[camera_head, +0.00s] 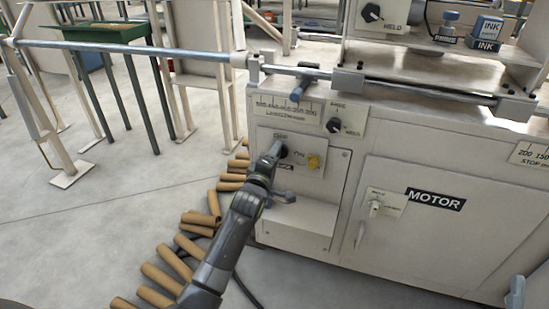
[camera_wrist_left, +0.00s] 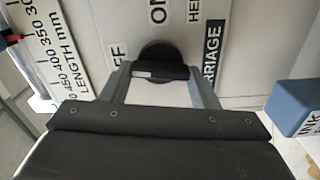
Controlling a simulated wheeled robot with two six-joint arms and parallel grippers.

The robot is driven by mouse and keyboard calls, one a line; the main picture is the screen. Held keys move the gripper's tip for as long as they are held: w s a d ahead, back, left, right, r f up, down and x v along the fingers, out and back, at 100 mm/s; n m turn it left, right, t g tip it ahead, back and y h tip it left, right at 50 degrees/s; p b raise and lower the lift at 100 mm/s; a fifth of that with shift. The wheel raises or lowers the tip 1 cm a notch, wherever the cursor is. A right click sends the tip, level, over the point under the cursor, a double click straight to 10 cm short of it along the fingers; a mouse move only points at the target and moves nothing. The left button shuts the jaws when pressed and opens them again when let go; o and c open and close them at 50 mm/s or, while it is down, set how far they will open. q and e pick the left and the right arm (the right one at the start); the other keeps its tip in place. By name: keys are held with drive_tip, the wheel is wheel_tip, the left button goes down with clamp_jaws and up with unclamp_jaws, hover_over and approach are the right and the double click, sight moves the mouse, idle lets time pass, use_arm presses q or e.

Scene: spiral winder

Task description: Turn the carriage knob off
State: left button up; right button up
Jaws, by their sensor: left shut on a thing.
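The carriage knob is round and black with a raised bar; it shows best in the left wrist view (camera_wrist_left: 158,58), beside the ON, OFF and CARRIAGE labels. The bar carries a small white mark on the OFF label's side. My left gripper (camera_wrist_left: 160,76) is shut on the knob, one finger at each end of the bar. In the head view my left gripper (camera_head: 277,152) reaches the machine's front panel and hides most of the knob. My right gripper does not clearly show.
Further right is the MOTOR switch (camera_head: 375,207). A shaft (camera_head: 130,49) runs above the panel. Several brown tubes (camera_head: 187,246) lie on the floor left of my arm. A grey part (camera_head: 515,292) stands at lower right.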

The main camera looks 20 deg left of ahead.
use_arm(q)
drive_tip(key=shift+n, duration=0.9)
use_arm(e)
drive_tip(key=shift+s+a+r+t, duration=0.15)
drive_tip(key=shift+s+r+t, duration=0.15)
drive_tip(key=shift+r+t, duration=0.15)
drive_tip(key=shift+r, duration=0.3)
use_arm(q)
drive_tip(key=o, duration=1)
use_arm(e)
drive_tip(key=shift+f, duration=0.15)
